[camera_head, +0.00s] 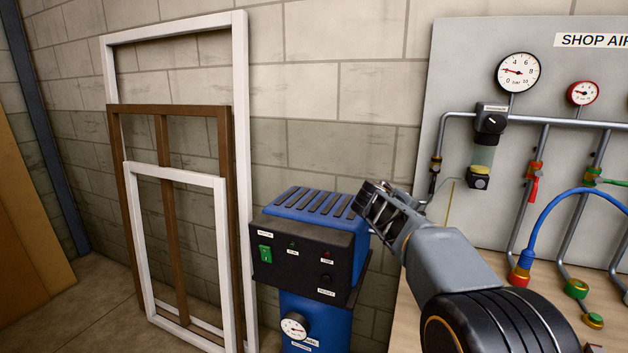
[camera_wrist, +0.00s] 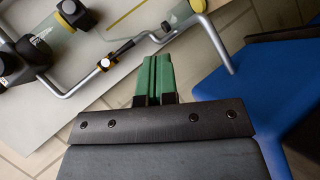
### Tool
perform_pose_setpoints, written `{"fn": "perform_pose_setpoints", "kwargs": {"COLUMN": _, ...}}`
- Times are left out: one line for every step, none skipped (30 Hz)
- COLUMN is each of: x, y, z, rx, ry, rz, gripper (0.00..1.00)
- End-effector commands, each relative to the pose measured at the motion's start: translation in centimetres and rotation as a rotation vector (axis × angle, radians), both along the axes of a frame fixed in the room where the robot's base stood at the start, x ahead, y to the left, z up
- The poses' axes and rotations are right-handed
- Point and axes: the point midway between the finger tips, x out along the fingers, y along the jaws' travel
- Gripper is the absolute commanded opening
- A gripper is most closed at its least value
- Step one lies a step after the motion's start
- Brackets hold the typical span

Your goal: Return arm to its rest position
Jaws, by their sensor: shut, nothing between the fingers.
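My arm reaches up from the lower right of the head view, in front of the bench. Its dark wrist end, with my gripper (camera_head: 372,205), is beside the right side of the blue machine in the picture. The fingertips are hard to make out there. In the wrist view my gripper (camera_wrist: 154,62) shows two green fingers side by side, closed together with nothing between them. They point toward the grey panel with its pipes. I cannot tell the distance to the panel.
A blue machine (camera_head: 317,245) with a green switch stands left of my arm. Frames (camera_head: 242,180) lean on the wall at left. The shop-air panel (camera_head: 460,60) carries gauges, valves and a blue hose (camera_head: 550,210) above the wooden bench (camera_head: 412,325). Floor shows at lower left.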

Motion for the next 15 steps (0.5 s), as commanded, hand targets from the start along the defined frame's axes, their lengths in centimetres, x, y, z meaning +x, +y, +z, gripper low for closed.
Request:
{"fn": "perform_pose_setpoints", "kwargs": {"x": -3.4, "y": 0.3, "z": 0.8, "rx": 0.097, "ry": 0.023, "rz": -0.013, "gripper": 0.00}}
{"fn": "perform_pose_setpoints", "kwargs": {"x": -5.3, "y": 0.6, "z": 0.3, "rx": 0.160, "ry": 0.041, "rz": -0.020, "gripper": 0.00}}
{"fn": "perform_pose_setpoints", "kwargs": {"x": -7.8, "y": 1.1, "z": -0.3, "rx": 0.243, "ry": 0.062, "rz": -0.033, "gripper": 0.00}}
{"fn": "perform_pose_setpoints", "kwargs": {"x": -9.6, "y": 1.5, "z": -0.8, "rx": 0.304, "ry": 0.075, "rz": -0.042, "gripper": 0.00}}
{"fn": "perform_pose_setpoints", "kwargs": {"x": -11.5, "y": 2.0, "z": -1.3, "rx": 0.363, "ry": 0.089, "rz": -0.051, "gripper": 0.00}}
{"fn": "perform_pose_setpoints", "kwargs": {"x": -13.9, "y": 2.7, "z": -2.1, "rx": 0.439, "ry": 0.106, "rz": -0.065, "gripper": 0.00}}
{"fn": "perform_pose_setpoints", "kwargs": {"x": -15.6, "y": 3.2, "z": -2.6, "rx": 0.493, "ry": 0.115, "rz": -0.075, "gripper": 0.00}}
{"fn": "perform_pose_setpoints", "kwargs": {"x": -17.2, "y": 3.7, "z": -3.1, "rx": 0.546, "ry": 0.124, "rz": -0.084, "gripper": 0.00}}
{"fn": "perform_pose_setpoints", "kwargs": {"x": -19.2, "y": 4.4, "z": -3.8, "rx": 0.613, "ry": 0.134, "rz": -0.099, "gripper": 0.00}}
{"fn": "perform_pose_setpoints", "kwargs": {"x": -20.6, "y": 5.0, "z": -4.3, "rx": 0.659, "ry": 0.141, "rz": -0.109, "gripper": 0.00}}
{"fn": "perform_pose_setpoints", "kwargs": {"x": -21.9, "y": 5.5, "z": -4.9, "rx": 0.703, "ry": 0.147, "rz": -0.120, "gripper": 0.00}}
{"fn": "perform_pose_setpoints", "kwargs": {"x": -23.5, "y": 6.1, "z": -5.4, "rx": 0.755, "ry": 0.154, "rz": -0.132, "gripper": 0.00}}
{"fn": "perform_pose_setpoints", "kwargs": {"x": -24.5, "y": 6.5, "z": -5.9, "rx": 0.792, "ry": 0.157, "rz": -0.141, "gripper": 0.00}}
{"fn": "perform_pose_setpoints", "kwargs": {"x": -25.5, "y": 6.9, "z": -6.3, "rx": 0.824, "ry": 0.161, "rz": -0.150, "gripper": 0.00}}
{"fn": "perform_pose_setpoints", "kwargs": {"x": -26.5, "y": 7.4, "z": -6.8, "rx": 0.863, "ry": 0.164, "rz": -0.160, "gripper": 0.00}}
